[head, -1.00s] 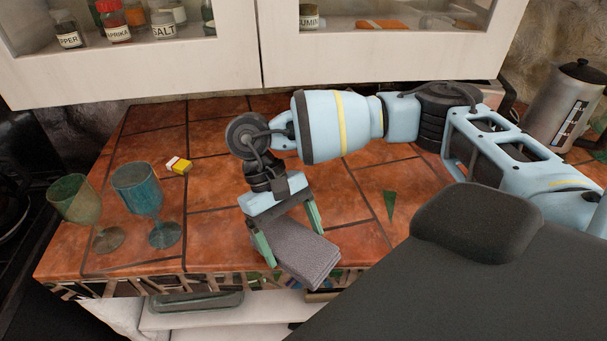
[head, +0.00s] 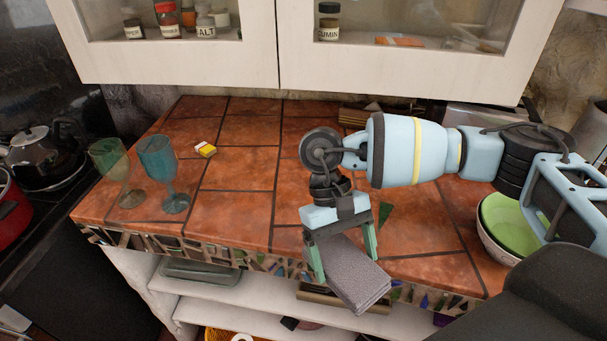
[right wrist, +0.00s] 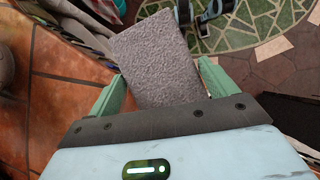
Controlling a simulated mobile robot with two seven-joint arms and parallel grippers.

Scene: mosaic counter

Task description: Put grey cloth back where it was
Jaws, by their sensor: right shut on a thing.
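The grey cloth (head: 352,278) is a folded, flat rectangular pad. My right gripper (head: 343,263) is shut on it, with a green finger on each side. The cloth sticks out past the front edge of the tiled counter (head: 240,209), tilted downward. In the right wrist view the cloth (right wrist: 157,62) lies between the two green fingers (right wrist: 157,90), with the floor beyond it.
Two glass goblets, one green (head: 113,163) and one teal (head: 161,163), stand at the counter's left. A small yellow-and-white box (head: 205,150) lies behind them. Green bowls (head: 509,225) stand at the right. Open shelves (head: 225,300) lie below the counter's front edge.

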